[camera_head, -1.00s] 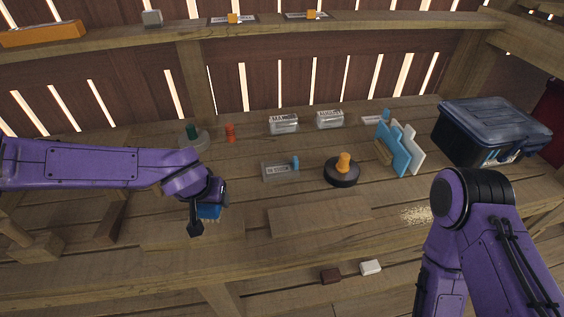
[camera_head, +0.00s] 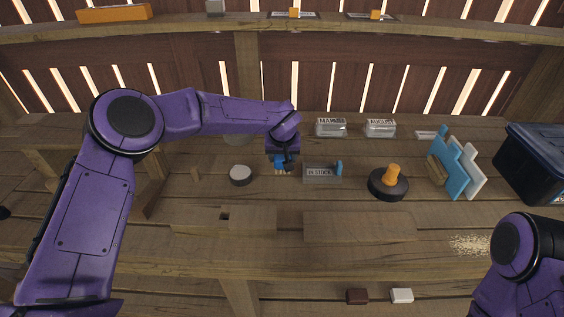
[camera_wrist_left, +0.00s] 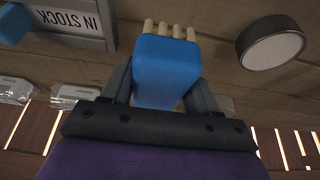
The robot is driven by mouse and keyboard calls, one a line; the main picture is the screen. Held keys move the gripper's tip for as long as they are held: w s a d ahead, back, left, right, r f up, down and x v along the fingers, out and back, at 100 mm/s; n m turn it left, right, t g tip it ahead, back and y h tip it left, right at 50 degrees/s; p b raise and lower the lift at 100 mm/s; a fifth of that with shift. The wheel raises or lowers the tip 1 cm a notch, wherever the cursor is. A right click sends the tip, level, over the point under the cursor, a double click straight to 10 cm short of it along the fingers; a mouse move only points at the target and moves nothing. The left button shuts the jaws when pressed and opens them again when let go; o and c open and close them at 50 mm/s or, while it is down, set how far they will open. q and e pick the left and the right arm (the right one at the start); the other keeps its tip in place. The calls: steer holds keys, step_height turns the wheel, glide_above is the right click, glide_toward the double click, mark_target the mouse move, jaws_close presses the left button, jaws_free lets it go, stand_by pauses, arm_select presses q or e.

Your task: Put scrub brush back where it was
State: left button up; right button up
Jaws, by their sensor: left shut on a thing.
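The scrub brush is a blue block with pale tan bristles; it shows small below my left gripper (camera_head: 282,158) in the head view. In the left wrist view the brush (camera_wrist_left: 164,66) fills the space between my two grey fingers, which are shut on its sides. Its bristles (camera_wrist_left: 170,31) point away from the palm. I cannot tell whether they touch the wooden bench. The brush is between a round pale-topped puck (camera_head: 241,176) on the left and the grey IN STOCK sign (camera_head: 320,174) on the right. My right gripper is out of view; only part of the right arm shows.
Two clear labelled containers (camera_head: 331,128) (camera_head: 380,129) stand behind. A black disc with an orange knob (camera_head: 389,184), blue and white upright panels (camera_head: 454,165) and a dark lidded bin (camera_head: 536,165) are to the right. Wooden boards (camera_head: 360,225) lie in front.

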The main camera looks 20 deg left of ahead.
arm_select(q)
steer(key=shift+s+p+x, duration=0.2)
steer(key=shift+x, duration=0.8)
steer(key=shift+s+p+x, duration=0.15)
steer(key=shift+p+x, duration=0.05)
steer(key=shift+x, duration=0.8)
steer(key=shift+f, duration=0.2)
steer(key=o, duration=1.1)
steer(key=shift+f, duration=0.1)
steer(key=v, duration=1.2)
steer(key=shift+s+b, duration=0.1)
steer(key=shift+b, duration=0.2)
